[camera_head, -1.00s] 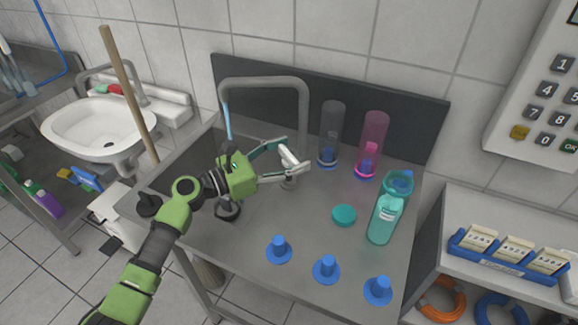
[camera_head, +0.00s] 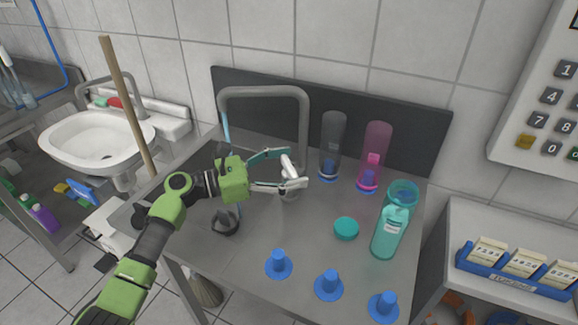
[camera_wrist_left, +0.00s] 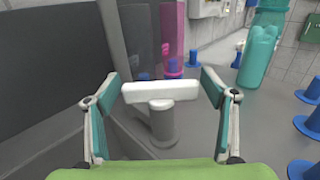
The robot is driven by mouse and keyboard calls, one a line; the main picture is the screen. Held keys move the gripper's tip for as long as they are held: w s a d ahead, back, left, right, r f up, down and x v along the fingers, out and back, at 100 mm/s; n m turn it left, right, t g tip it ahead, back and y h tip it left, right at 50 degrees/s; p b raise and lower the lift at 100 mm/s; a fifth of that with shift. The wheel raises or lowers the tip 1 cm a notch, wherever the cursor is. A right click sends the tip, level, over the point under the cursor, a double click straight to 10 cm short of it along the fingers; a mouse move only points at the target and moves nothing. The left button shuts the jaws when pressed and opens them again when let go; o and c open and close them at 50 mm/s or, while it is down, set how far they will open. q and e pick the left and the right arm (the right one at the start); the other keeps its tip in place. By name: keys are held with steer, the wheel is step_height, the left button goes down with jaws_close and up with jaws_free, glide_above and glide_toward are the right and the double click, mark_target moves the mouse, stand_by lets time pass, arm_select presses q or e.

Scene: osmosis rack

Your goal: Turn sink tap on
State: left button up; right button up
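The sink tap is a grey arched pipe (camera_head: 303,120) at the back of a steel worktop. Its white bar handle (camera_wrist_left: 160,92) sits on a short grey post (camera_wrist_left: 163,125) in the left wrist view. The handle also shows at the tap's base in the head view (camera_head: 289,166). My left gripper (camera_head: 294,168) is open, with one teal-tipped finger on either side of the handle. In the left wrist view my left gripper (camera_wrist_left: 160,80) shows gaps beside the handle. A thin light-blue streak (camera_head: 226,125) hangs below the spout. My right gripper is out of view.
Grey (camera_head: 332,145) and pink (camera_head: 375,155) cylinders stand right of the tap. A teal bottle (camera_head: 388,235), a teal cap (camera_head: 346,228) and several blue cones (camera_head: 278,264) occupy the worktop's right and front. A wooden pole (camera_head: 125,100) leans at left by a white washbasin (camera_head: 95,140).

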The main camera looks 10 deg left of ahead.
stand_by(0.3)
arm_select(q)
steer(key=v, duration=1.2)
steer(key=shift+r, duration=0.1)
